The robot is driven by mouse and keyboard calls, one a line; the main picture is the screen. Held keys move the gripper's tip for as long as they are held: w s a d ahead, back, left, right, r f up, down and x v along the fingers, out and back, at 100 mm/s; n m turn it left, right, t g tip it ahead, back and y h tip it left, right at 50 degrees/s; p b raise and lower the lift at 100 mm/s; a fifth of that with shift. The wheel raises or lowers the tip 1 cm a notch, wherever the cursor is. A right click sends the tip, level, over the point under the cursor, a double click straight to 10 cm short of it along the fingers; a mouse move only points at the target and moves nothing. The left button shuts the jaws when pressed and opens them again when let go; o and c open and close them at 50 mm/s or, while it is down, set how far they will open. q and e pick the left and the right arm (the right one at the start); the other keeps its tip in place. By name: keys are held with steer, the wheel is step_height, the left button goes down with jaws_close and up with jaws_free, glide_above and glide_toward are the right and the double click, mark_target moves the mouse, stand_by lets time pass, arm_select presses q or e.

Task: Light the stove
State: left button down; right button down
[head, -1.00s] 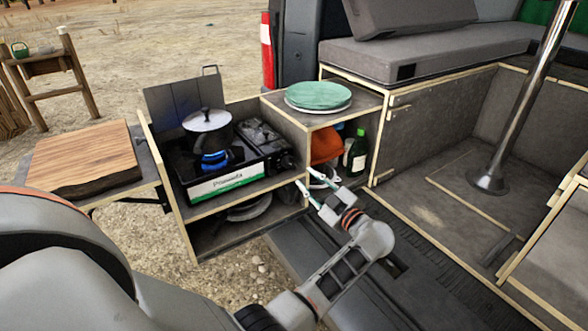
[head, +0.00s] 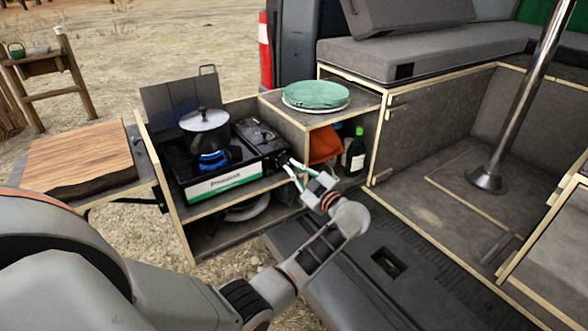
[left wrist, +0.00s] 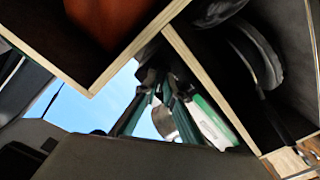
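The black camping stove (head: 225,178) with a white-green front label stands on the pull-out shelf. A blue flame (head: 211,160) shows under the lidded pot (head: 205,132). The dark control knob (head: 283,161) is at the stove's right front end. My left gripper (head: 288,167) is right at the knob, its fingers apart with a gap between them; whether they touch the knob cannot be told. In the left wrist view, both dark green fingers (left wrist: 155,95) point at the stove's end, with the label (left wrist: 210,122) to their right. My right gripper is not in view.
A wooden compartment with green plates (head: 316,95) on top stands right of the stove. It holds an orange item (head: 325,145) and a green bottle (head: 355,152). A cutting board (head: 80,165) lies left. The shelf edge (head: 235,193) runs below the gripper's level.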

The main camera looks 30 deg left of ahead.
arm_select(q)
steer(key=shift+n, duration=0.3)
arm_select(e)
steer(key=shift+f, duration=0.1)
arm_select(q)
steer(key=shift+f+n+b, duration=0.15)
steer(key=shift+n+b, duration=0.15)
steer(key=shift+n, duration=0.6)
steer(key=n+b, duration=0.1)
steer(key=n, duration=0.2)
steer(key=shift+n, duration=0.3)
steer(key=n+b, duration=0.1)
steer(key=n, duration=0.3)
steer(key=shift+n, duration=0.3)
steer(key=n+b, duration=0.1)
steer(key=n, duration=0.2)
steer(key=shift+n+b, duration=0.5)
steer(key=shift+n, duration=1.1)
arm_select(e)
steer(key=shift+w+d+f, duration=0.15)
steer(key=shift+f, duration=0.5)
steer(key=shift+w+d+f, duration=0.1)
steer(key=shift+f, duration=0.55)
arm_select(q)
steer(key=shift+b, duration=0.3)
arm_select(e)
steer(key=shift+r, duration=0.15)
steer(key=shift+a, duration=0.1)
